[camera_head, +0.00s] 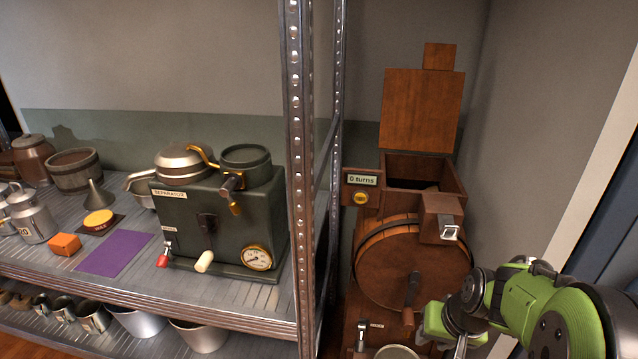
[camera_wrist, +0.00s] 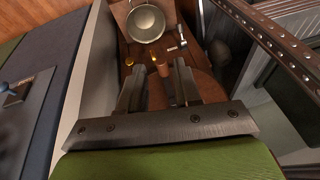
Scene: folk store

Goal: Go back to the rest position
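My gripper (camera_wrist: 159,80) shows in the wrist view with its two dark fingers apart. A reddish wooden knob (camera_wrist: 163,69) appears between or just beyond the fingertips; I cannot tell whether they touch it. In the head view my green arm reaches in from the lower right, and the fingers are mostly hidden at the bottom edge. The wooden barrel machine (camera_head: 400,262) stands just left of my arm, with a crank handle (camera_head: 411,290) on its front. Its hopper lid (camera_head: 421,108) is raised, and its display (camera_head: 363,180) reads "0 turns".
A metal shelf post (camera_head: 299,150) stands left of the barrel. The shelf (camera_head: 200,300) bears a dark green separator (camera_head: 215,225), a purple mat (camera_head: 113,253), an orange block (camera_head: 65,244) and metal vessels. A metal bowl (camera_wrist: 145,24) is below the barrel. A pale wall edge (camera_head: 590,160) is at right.

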